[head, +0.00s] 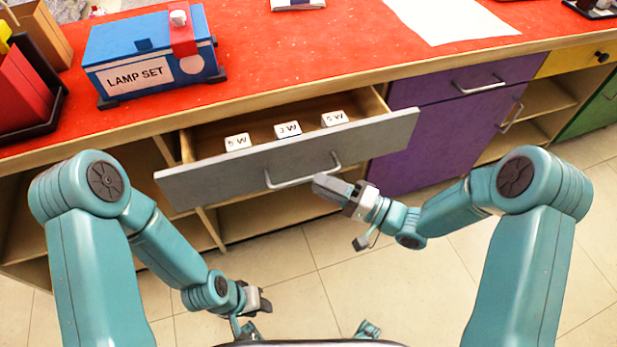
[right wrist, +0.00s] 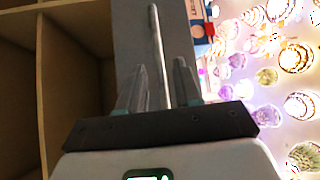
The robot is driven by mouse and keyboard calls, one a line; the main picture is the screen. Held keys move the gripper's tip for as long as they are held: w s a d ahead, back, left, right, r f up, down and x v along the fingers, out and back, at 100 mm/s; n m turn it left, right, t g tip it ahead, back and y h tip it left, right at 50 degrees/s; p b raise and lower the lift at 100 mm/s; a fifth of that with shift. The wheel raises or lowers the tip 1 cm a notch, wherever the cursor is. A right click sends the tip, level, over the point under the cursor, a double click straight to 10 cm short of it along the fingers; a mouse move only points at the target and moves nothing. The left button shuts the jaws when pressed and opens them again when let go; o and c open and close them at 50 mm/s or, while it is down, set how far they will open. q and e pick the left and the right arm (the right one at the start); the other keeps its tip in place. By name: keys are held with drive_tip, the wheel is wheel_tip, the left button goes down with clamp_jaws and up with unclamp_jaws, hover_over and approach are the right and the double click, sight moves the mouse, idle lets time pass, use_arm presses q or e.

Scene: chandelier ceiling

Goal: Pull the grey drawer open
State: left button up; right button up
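The grey drawer (head: 290,157) stands partly pulled out from under the red countertop, and its inside shows. Its light bar handle (head: 300,178) runs along the front. My right gripper (head: 328,187) is at the handle's right end. In the right wrist view its two fingers (right wrist: 160,88) are apart, with the handle bar (right wrist: 158,50) running between them and gaps showing on both sides. My left gripper (head: 262,300) hangs low over the floor, away from the drawer; whether its fingers are apart is unclear.
White labelled blocks (head: 288,129) sit in the drawer. A blue "LAMP SET" box (head: 150,62) stands on the red countertop (head: 300,60). The tiled floor in front is clear.

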sight(309, 177)
drive_tip(key=shift+x, duration=2.15)
